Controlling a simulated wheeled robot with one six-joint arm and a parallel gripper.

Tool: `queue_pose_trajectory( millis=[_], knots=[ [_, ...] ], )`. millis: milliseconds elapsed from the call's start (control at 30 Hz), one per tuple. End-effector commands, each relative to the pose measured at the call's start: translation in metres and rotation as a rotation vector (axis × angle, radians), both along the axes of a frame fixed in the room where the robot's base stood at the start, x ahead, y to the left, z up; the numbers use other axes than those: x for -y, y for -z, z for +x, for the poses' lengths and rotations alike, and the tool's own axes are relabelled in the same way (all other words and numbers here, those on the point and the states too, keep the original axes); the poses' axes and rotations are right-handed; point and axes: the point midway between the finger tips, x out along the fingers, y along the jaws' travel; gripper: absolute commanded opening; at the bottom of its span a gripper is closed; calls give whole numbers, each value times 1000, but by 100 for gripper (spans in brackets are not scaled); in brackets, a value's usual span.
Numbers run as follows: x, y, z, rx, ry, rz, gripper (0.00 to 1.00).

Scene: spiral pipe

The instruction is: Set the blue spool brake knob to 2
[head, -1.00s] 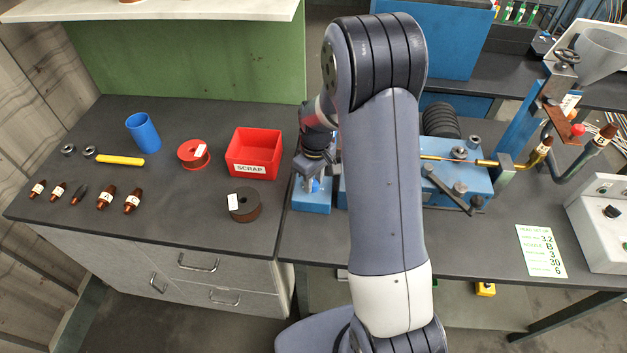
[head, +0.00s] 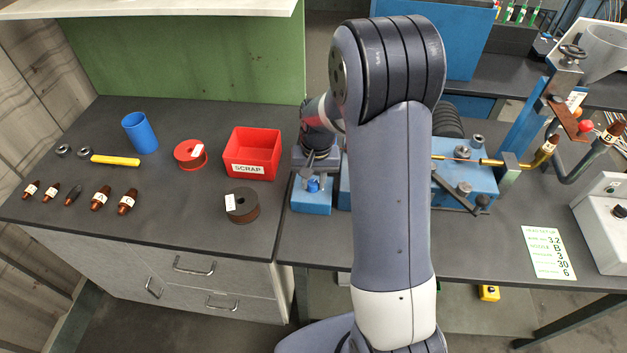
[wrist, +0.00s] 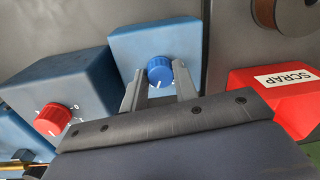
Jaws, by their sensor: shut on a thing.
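The blue spool brake knob (wrist: 160,71) sits on the front of a blue box (wrist: 130,42) in the wrist view. A white pointer line on it points toward the bottom of that picture; the scale marks around it are too small to read. My gripper (wrist: 160,88) has one finger on each side of the knob and is shut on it. In the head view the knob (head: 313,184) shows on the small blue box (head: 311,202) at the bench's left end, below my wrist. My arm hides part of the bench behind it.
A red knob (wrist: 54,118) on a second blue box stands at the left in the wrist view. The red SCRAP bin (head: 252,153) and a brown spool (head: 242,206) stand left of the knob box. A settings card (head: 549,252) lies at the right.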

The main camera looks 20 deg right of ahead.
Motion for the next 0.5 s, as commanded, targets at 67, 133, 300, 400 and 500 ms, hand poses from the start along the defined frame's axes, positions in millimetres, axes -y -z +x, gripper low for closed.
queue_pose_trajectory(
  millis=[67, 133, 300, 400, 500],
  knots=[
    [0, 0, 0, 1, 28, 0, 5],
    [0, 0, 0, 1, 49, 0, 5],
    [0, -1, 0, 2, 78, 0, 5],
    [0, -1, 0, 2, 85, -1, 5],
    [0, -1, 0, 2, 87, -1, 5]
  ],
)
